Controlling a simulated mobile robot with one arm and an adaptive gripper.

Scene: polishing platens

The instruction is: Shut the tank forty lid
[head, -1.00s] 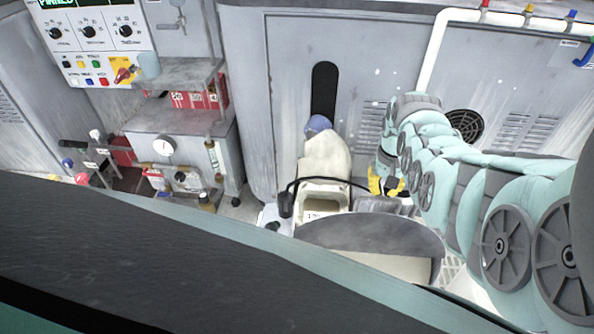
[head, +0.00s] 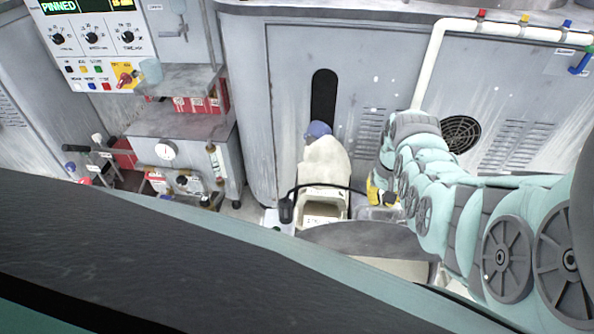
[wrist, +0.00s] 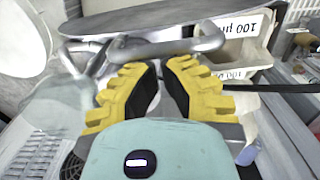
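A pale beige tank with a white label (head: 322,220) stands low in the middle of the head view; its lettering is too small to read surely. A grey rounded plate (head: 365,238), which looks like a lid, lies in front of it, partly hidden by my body. In the wrist view, a dark grey plate (wrist: 150,14) spans the top, with a grey bar handle (wrist: 165,47) below it. My gripper (wrist: 161,64) has yellow fingers with black pads, a narrow gap between them, tips close to the handle. Contact cannot be told. I cannot tell which lid is tank forty's.
A beige container (wrist: 238,45) with upside-down "100 µm" labels stands right of the handle in the wrist view. A black cable (head: 330,187) crosses the beige tank. A white pipe (head: 432,65) runs down the grey cabinet. A gauge bench (head: 185,125) stands at left.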

